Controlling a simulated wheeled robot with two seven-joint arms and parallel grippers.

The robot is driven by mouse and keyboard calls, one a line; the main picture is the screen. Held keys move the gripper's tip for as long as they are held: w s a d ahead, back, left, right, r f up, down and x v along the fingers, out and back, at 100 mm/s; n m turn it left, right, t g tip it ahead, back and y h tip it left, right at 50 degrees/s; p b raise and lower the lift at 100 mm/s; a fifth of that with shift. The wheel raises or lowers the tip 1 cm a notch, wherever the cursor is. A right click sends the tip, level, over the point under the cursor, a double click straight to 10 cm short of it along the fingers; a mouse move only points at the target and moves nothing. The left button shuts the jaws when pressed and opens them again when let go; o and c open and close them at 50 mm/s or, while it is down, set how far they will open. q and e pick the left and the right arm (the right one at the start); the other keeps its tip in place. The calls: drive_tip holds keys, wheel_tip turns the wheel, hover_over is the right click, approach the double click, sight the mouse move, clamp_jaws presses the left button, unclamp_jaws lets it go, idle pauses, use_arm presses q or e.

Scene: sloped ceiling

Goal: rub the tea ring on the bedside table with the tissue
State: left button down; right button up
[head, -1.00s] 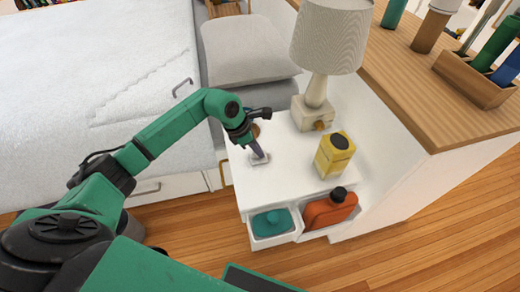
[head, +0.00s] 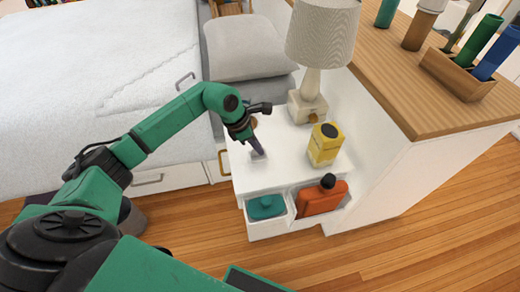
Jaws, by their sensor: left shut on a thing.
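The white bedside table (head: 240,184) stands right of the bed. My left gripper (head: 259,153) points down onto its top, near the left side. It is shut on a small pale piece, apparently the tissue (head: 257,158), which lies at the table surface under the fingertips. A small brown patch or object (head: 254,122) shows partly behind the gripper; I cannot tell what it is. No tea ring can be made out clearly; the gripper and tissue may cover it. My right gripper is not in view.
A lamp (head: 322,35) stands at the table's back, and a yellow container (head: 325,145) right of my gripper. Open compartments in front hold a teal item (head: 266,207) and an orange bottle (head: 322,199). A wooden-topped cabinet (head: 430,105) borders the right.

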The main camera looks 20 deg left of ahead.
use_arm(q)
drive_tip(key=shift+r+p, duration=1.25)
drive_tip(key=shift+r, duration=1.25)
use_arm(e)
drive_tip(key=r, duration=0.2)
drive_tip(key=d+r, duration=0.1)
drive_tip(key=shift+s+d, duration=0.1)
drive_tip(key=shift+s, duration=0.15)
use_arm(q)
drive_tip(key=shift+d, duration=0.1)
